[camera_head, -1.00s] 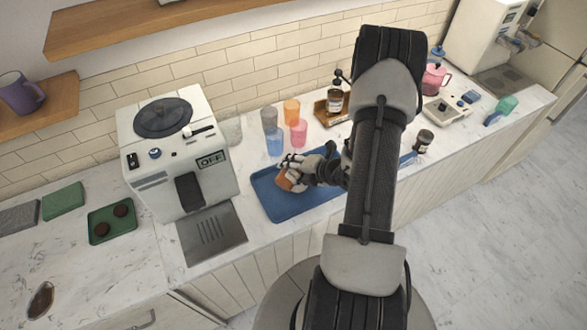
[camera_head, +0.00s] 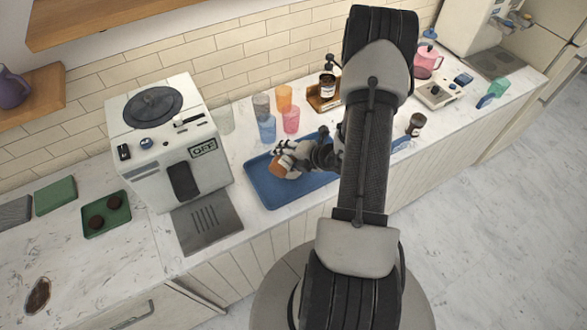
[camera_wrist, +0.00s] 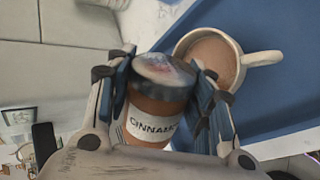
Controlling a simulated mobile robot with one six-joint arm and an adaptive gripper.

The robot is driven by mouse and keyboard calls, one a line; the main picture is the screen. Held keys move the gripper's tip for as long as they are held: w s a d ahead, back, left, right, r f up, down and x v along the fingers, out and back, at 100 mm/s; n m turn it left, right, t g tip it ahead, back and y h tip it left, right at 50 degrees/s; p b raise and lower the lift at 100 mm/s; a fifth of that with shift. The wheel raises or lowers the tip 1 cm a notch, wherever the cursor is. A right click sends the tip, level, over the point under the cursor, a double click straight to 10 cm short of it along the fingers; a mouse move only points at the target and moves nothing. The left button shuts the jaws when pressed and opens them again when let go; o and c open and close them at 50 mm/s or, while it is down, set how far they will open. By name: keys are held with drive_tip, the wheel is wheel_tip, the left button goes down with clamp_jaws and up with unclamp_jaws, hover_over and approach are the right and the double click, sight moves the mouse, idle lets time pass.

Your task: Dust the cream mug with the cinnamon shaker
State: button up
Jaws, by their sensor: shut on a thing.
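My gripper (camera_wrist: 170,90) is shut on the cinnamon shaker, a brown jar (camera_wrist: 160,100) with a dark lid and a white "CINNAMON" label. In the head view the shaker (camera_head: 281,167) is held over the blue tray (camera_head: 262,190). The cream mug (camera_wrist: 246,60) rests on the tray, with brown drink inside and its handle to the right in the wrist view. There the shaker's lid end is close beside the mug's rim and partly overlaps it. I cannot tell whether they touch. The mug is not clearly visible in the head view, near my gripper.
A white coffee machine (camera_head: 165,150) stands left of the tray. Coloured cups, including a blue one (camera_head: 267,129) and a pink one (camera_head: 291,119), stand behind it. A dark jar (camera_head: 415,124) and a wooden stand with a bottle (camera_head: 327,85) are to the right.

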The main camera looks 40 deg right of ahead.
drive_tip(key=shift+r+n+t+h+b, duration=0.3)
drive_tip(key=shift+r+n+h+b, duration=0.55)
drive_tip(key=shift+b, duration=2)
drive_tip(key=shift+w+d+r+n+t+h+b, duration=0.15)
drive_tip(key=shift+n+t+h+b, duration=0.2)
drive_tip(key=shift+b, duration=0.8)
drive_tip(key=shift+s+r+n+t+h+b, duration=0.15)
drive_tip(key=shift+h+b, duration=0.35)
drive_tip(key=shift+b, duration=0.65)
drive_tip(key=shift+w+d+r+n+t+h+b, duration=0.1)
drive_tip(key=shift+r+n+h+b, duration=0.25)
drive_tip(key=shift+b, duration=0.8)
drive_tip(key=shift+f, duration=0.1)
